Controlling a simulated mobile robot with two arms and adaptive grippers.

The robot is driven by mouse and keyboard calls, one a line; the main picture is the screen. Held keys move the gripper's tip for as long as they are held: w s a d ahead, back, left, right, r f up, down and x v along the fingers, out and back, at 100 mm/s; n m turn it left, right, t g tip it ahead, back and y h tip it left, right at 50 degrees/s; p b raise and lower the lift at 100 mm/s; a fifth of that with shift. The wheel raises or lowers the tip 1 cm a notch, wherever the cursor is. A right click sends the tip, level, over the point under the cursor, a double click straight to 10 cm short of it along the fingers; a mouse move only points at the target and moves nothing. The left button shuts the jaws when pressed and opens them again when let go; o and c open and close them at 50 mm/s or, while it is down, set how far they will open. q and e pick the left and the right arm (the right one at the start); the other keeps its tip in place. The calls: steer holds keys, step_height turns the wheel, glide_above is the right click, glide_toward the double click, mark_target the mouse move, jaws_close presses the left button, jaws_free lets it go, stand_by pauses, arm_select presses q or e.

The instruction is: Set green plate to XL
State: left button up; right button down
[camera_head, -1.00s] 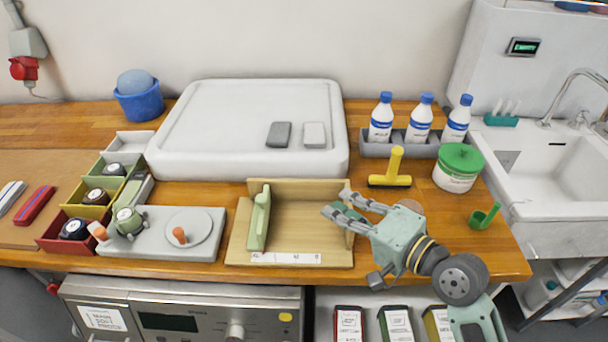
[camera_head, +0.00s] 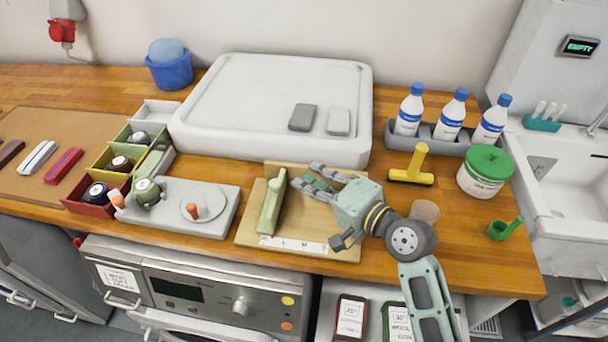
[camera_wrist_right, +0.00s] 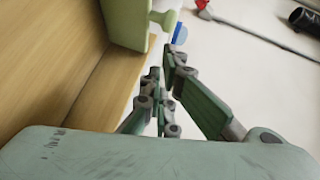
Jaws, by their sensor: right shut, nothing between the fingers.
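The green plate (camera_head: 272,202) stands upright on a wooden board (camera_head: 345,251), near the left end of the pale lettered strip (camera_head: 292,245) on the board's front edge. The letters are too small to read surely. My right gripper (camera_head: 304,178) is over the board, to the right of the plate and toward its back end, shut and empty. In the right wrist view the plate (camera_wrist_right: 127,22) with its knob is at the top, ahead of the fingers (camera_wrist_right: 163,78), and a gap seems to lie between. My left gripper is not in view.
A white tub (camera_head: 270,143) stands behind the board. A grey slab with a round disc (camera_head: 212,205) is close on the left. A yellow squeegee (camera_head: 412,168), bottles in a grey rack (camera_head: 437,145) and a green-lidded tub (camera_head: 485,172) stand to the right.

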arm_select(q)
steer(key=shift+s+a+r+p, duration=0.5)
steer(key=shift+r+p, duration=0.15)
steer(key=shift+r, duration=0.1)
arm_select(e)
steer(key=a, duration=0.3)
steer(key=shift+w+a+f, duration=0.15)
steer(key=shift+a+f, duration=0.05)
steer(key=shift+a, duration=0.05)
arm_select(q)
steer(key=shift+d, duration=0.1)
arm_select(e)
steer(key=shift+r, duration=0.1)
